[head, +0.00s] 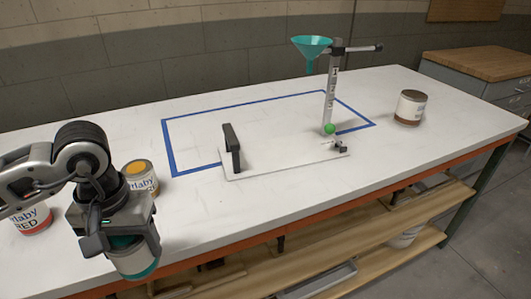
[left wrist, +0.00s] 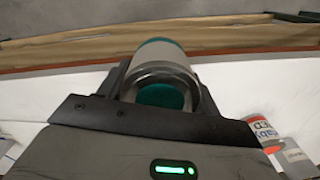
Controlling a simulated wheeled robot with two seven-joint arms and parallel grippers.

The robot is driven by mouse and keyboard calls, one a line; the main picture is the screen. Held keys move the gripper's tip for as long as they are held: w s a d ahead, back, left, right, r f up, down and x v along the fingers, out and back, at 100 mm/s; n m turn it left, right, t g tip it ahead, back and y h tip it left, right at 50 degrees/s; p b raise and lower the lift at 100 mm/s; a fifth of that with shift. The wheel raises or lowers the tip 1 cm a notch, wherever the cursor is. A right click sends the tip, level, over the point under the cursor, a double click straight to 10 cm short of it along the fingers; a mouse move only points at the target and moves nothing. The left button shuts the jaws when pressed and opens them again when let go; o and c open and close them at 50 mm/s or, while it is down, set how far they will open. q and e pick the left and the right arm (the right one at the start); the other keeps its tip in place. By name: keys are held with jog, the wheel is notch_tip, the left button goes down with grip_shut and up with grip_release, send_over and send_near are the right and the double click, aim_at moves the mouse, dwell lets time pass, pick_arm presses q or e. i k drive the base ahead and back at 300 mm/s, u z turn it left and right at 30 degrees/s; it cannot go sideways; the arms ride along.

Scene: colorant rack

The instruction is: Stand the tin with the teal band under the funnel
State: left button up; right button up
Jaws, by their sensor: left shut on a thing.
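The tin with the teal band (head: 137,263) is held in my left gripper (head: 120,243) at the near left, in front of the table's front edge in the head view. The gripper's fingers close around its sides and hide its upper part. In the left wrist view the tin (left wrist: 165,94) shows a round teal end between the fingers. The teal funnel (head: 312,46) is on an arm of an upright post (head: 330,95), well to the right and farther back. The space under the funnel holds no tin. My right gripper is not in view.
A pale base plate (head: 270,165) with a black upright bracket (head: 232,148) and a green ball (head: 330,128) lies by the blue tape outline (head: 168,140). A yellow-topped tin (head: 142,176) and a red-labelled tin (head: 33,219) stand near my gripper; a brown-banded tin (head: 410,107) stands right.

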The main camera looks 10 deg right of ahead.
aim_at(301, 147)
jog(key=z, duration=0.1)
jog(key=k, duration=0.55)
jog(key=z, duration=1.6)
jog(key=i, duration=0.75)
jog(key=u, duration=0.6)
jog(key=i, duration=0.6)
jog(key=u, duration=0.75)
jog(key=i, duration=0.5)
jog(key=z, duration=0.05)
